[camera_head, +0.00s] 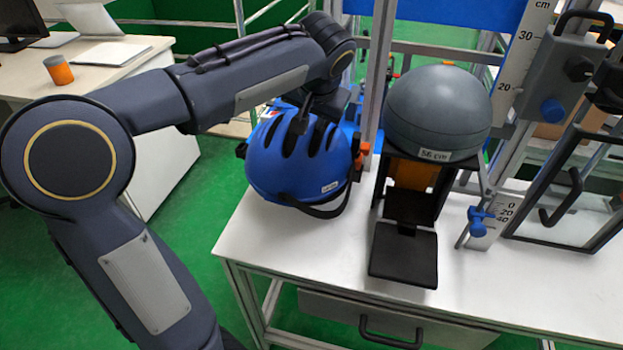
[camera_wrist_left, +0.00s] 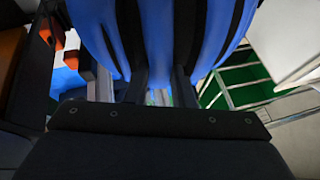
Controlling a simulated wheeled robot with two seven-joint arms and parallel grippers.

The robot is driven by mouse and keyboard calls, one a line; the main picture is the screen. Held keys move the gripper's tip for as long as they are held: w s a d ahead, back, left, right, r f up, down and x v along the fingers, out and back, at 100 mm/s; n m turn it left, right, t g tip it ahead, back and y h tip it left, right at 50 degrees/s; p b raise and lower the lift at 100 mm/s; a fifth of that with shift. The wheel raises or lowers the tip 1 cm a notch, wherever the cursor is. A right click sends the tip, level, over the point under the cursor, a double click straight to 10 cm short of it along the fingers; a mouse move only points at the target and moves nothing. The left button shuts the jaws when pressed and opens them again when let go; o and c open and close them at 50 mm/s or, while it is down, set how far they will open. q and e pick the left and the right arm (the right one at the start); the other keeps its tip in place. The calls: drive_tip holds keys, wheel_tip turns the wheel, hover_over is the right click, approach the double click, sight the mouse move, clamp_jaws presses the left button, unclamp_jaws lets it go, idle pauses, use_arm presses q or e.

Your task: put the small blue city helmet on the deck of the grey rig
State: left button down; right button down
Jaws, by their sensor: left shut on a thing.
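The blue helmet (camera_head: 285,170) has black vents, a dark strap and a small white label. It shows at the left end of the white deck (camera_head: 290,245) of the grey-framed rig, partly overlapping its edge. I cannot tell whether it touches the deck. My left gripper (camera_head: 312,120) is shut on the helmet from above. In the left wrist view the blue shell (camera_wrist_left: 160,35) fills the top, with the fingers (camera_wrist_left: 160,85) against it; the exact grip is hidden. My right gripper is not in view.
A grey headform (camera_head: 437,105) marked 56 cm stands right of the helmet, above a black plate (camera_head: 403,255). Upright rails and an orange part (camera_head: 362,152) stand close to the helmet. A clear-panelled guard (camera_head: 580,200) is at right.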

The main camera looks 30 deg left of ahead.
use_arm(q)
wheel_tip(320, 180, down, 9)
drive_tip(key=b, duration=0.2)
drive_tip(key=shift+r, duration=0.2)
drive_tip(key=shift+s, duration=0.1)
drive_tip(key=shift+f+b, duration=0.25)
drive_tip(key=shift+b, duration=0.15)
drive_tip(key=c, duration=1.2)
unclamp_jaws()
drive_tip(key=shift+c, duration=0.2)
drive_tip(key=shift+r, duration=0.1)
